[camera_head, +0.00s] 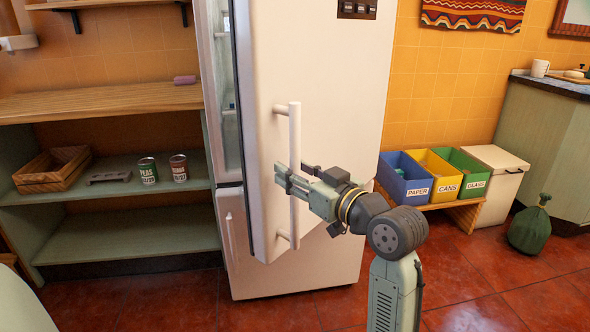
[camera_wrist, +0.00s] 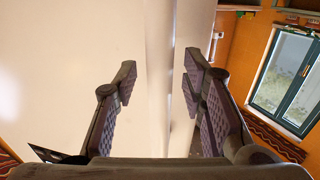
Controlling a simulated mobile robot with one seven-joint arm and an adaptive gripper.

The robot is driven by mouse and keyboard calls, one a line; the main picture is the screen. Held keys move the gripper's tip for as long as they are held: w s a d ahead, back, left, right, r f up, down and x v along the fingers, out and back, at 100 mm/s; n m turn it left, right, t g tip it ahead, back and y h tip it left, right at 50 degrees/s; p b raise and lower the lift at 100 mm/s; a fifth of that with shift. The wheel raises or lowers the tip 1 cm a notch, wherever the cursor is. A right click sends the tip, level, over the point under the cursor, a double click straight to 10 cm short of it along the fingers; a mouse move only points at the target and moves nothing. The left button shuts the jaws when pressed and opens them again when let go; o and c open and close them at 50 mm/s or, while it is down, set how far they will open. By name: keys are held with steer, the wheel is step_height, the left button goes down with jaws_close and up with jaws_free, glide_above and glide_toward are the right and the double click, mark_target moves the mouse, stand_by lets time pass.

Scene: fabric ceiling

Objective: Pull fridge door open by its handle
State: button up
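The tall white fridge (camera_head: 345,265) stands in the middle of the head view. Its upper door (camera_head: 330,75) is partly open, with a gap at its left edge showing the interior (camera_head: 228,75). The long vertical handle (camera_head: 295,130) is on the door's left side. My gripper (camera_head: 295,178) is at the handle's middle, with fingers on either side of it. In the wrist view my gripper (camera_wrist: 160,85) has its fingers spread apart in front of the pale door (camera_wrist: 70,70). Contact with the handle cannot be told. The lower door (camera_head: 290,270) looks shut.
Shelves (camera_head: 120,190) with a wooden crate (camera_head: 53,170) and two cans (camera_head: 148,172) stand left of the fridge. Blue, yellow and green bins (camera_head: 435,177) sit on a low bench at right. A green bag (camera_head: 531,228) lies beyond. The red floor (camera_head: 480,280) ahead is clear.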

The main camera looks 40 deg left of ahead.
steer(key=shift+a, duration=0.2)
steer(key=shift+c, duration=0.2)
jaws_close()
stand_by(0.6)
